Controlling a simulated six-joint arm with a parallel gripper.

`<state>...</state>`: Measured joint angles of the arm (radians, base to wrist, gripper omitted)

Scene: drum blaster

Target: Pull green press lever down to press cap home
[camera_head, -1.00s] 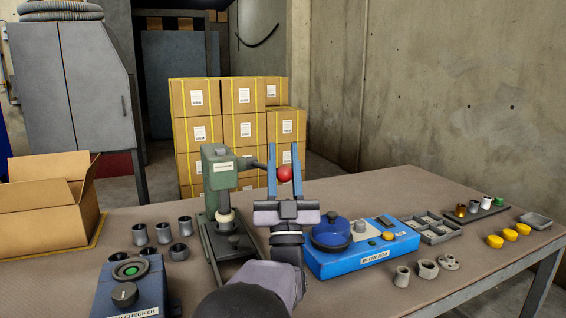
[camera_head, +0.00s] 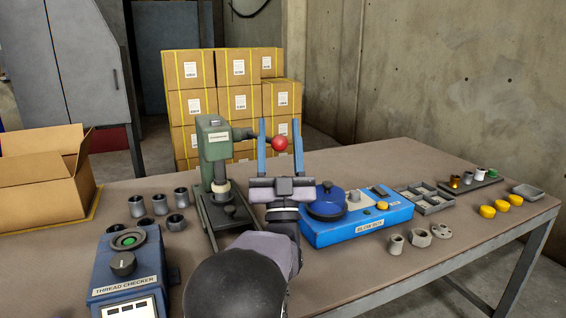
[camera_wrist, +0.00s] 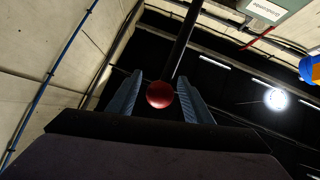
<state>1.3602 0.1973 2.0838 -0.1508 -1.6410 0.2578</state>
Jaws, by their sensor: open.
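The green press (camera_head: 214,140) stands upright on the table, left of my gripper. Its dark lever (camera_head: 246,132) reaches out to the right and ends in a red ball knob (camera_head: 279,143). My gripper (camera_head: 279,120) is open and points up, its two blue fingers on either side of the knob. In the wrist view the knob (camera_wrist: 159,94) sits between the fingers, with gaps on both sides. The lever runs up and away behind it. A cream-coloured part (camera_head: 221,186) sits under the press ram. I cannot make out a cap there.
A blue blow box (camera_head: 350,232) stands close to the right of my wrist. A thread checker (camera_head: 128,262) and several dark cups (camera_head: 160,204) are at left. Yellow caps (camera_head: 502,206) and a grey tray (camera_head: 425,203) are at right. Stacked cartons stand behind the table.

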